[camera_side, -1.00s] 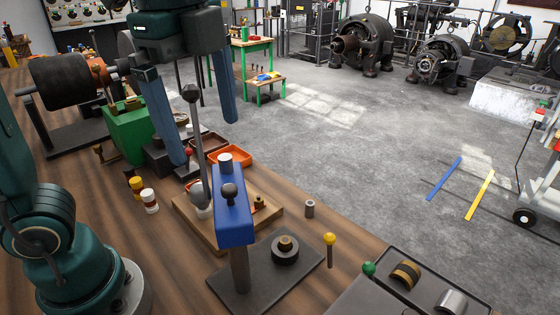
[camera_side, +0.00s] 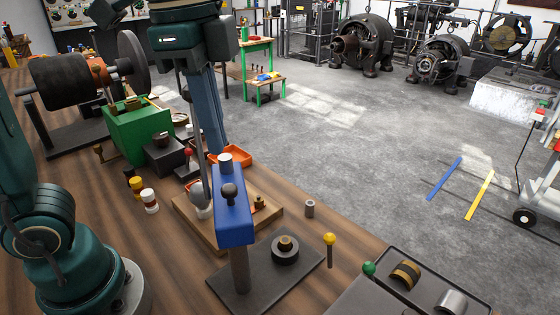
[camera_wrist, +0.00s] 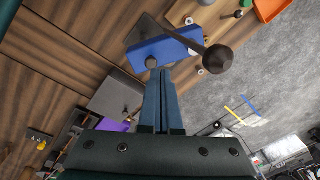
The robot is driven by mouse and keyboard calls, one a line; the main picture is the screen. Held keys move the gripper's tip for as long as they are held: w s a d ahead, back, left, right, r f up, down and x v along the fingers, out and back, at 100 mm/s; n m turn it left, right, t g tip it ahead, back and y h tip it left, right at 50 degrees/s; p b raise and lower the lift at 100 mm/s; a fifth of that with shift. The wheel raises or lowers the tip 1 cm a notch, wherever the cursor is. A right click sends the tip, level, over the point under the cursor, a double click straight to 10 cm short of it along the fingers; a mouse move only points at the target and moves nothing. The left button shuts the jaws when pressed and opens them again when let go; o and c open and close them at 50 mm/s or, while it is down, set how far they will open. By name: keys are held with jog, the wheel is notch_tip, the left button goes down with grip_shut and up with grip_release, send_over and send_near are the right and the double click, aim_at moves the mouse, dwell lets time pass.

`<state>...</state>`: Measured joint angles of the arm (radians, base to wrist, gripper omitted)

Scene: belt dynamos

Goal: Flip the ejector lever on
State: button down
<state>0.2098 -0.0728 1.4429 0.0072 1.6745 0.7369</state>
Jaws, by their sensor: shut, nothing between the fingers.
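No lever here carries a readable label, so I cannot tell which is the ejector lever. A blue-headed press (camera_side: 233,225) stands on a dark base plate; its long grey lever (camera_side: 204,170) rises beside the head. Short levers with a yellow knob (camera_side: 330,239), a green knob (camera_side: 368,268) and a red knob (camera_side: 188,153) stand nearby. My gripper (camera_side: 214,150) is shut and empty, pointing down behind the press head; its fingers show in the wrist view (camera_wrist: 160,75).
A black tray (camera_side: 432,301) with metal parts lies at the front right. An orange tray (camera_side: 238,152) is behind the press. A green box (camera_side: 137,130) and small bottles (camera_side: 149,200) stand left. A grey cylinder (camera_side: 309,208) stands right of the press.

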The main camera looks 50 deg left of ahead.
jog(key=n, duration=0.1)
jog(key=w+n, duration=0.1)
jog(key=n, duration=0.2)
jog(key=shift+w+d+f, duration=0.25)
jog(key=shift+f, duration=0.05)
jog(key=n, duration=0.2)
jog(key=w+n, duration=0.1)
jog(key=shift+w+d+f+n, duration=0.1)
jog(key=shift+d+f+n, duration=0.05)
jog(key=shift+f+n, duration=0.15)
jog(key=w+d+f+n, duration=0.1)
jog(key=w+f+n, duration=0.1)
jog(key=n, duration=0.9)
jog(key=w+d+f+n, duration=0.1)
jog(key=w+f+n, duration=0.2)
jog(key=n, duration=0.9)
jog(key=shift+w+d+f+g, duration=0.2)
jog(key=shift+w+g, duration=0.1)
jog(key=shift+w, duration=0.95)
